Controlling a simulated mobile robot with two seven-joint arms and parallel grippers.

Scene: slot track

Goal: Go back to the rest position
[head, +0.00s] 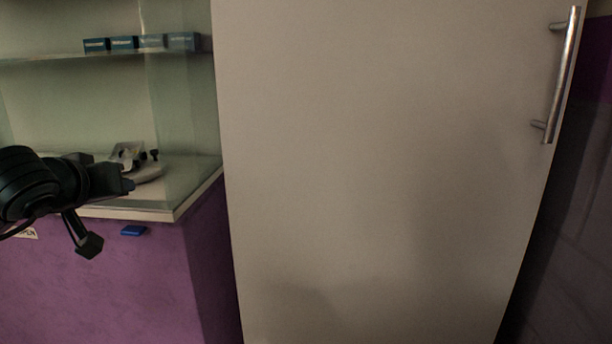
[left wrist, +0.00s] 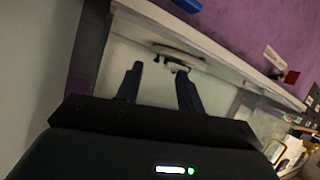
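My left gripper (head: 108,216) comes in from the left in the head view, in front of the counter and purple panel. In the left wrist view its two dark fingers (left wrist: 160,70) stand apart with nothing between them. The gripper is open and empty. My right gripper is in neither view.
A glass display case (head: 180,120) holds several small blue boxes (head: 122,44) on its shelf and a pale round item (head: 148,172) below. A blue piece (head: 133,230) is on the purple front (head: 150,285). A large pale door (head: 390,170) with a metal handle (head: 563,75) fills the right.

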